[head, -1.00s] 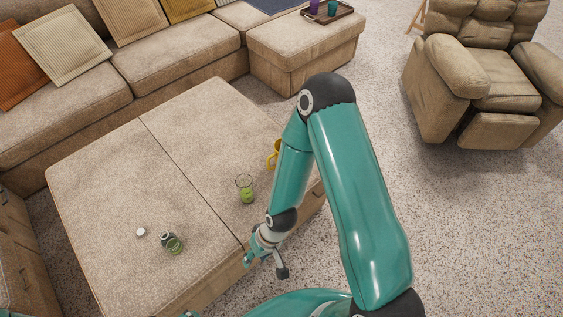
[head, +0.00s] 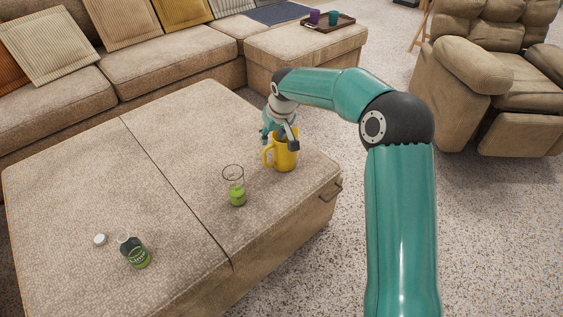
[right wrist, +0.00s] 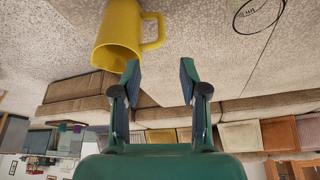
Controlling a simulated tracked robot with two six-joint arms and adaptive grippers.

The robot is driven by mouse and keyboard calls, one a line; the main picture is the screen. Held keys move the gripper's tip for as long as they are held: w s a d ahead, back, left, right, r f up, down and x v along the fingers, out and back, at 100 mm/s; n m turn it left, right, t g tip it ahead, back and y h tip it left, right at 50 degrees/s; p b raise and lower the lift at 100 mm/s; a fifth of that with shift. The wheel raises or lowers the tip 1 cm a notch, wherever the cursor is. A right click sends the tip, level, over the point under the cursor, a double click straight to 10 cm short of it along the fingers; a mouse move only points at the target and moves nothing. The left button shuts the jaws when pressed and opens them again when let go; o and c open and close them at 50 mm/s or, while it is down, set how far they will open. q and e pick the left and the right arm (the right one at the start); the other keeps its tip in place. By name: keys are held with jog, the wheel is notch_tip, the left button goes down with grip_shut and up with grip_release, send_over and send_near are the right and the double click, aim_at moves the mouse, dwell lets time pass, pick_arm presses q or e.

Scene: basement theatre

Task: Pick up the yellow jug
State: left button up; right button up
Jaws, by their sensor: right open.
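The yellow jug (head: 285,158) stands on the beige ottoman table near its right edge, with its handle on the left side in the head view. In the right wrist view the jug (right wrist: 119,38) is at the upper left, its open mouth toward the gripper and its handle to the right. My right gripper (head: 281,137) is at the jug's top in the head view, partly covering its rim. In the right wrist view the gripper's jaws (right wrist: 160,78) are apart with nothing between them; the left finger overlaps the jug's rim edge. I cannot tell whether it touches. My left gripper is not in view.
A glass with green liquid (head: 237,189) stands left of the jug. A green-labelled bottle (head: 135,252) and white cap (head: 100,240) are at the front left of the table (head: 75,170). A tray (head: 335,24) with cups rests on the sofa's footstool. An armchair (head: 480,95) is right.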

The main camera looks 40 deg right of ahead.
jog(key=b, duration=0.3)
send_near(265, 158)
jog(key=x, duration=0.5)
jog(key=shift+b+x, duration=0.9)
jog(key=shift+x, duration=1.7)
jog(key=shift+s, duration=0.1)
grip_shut()
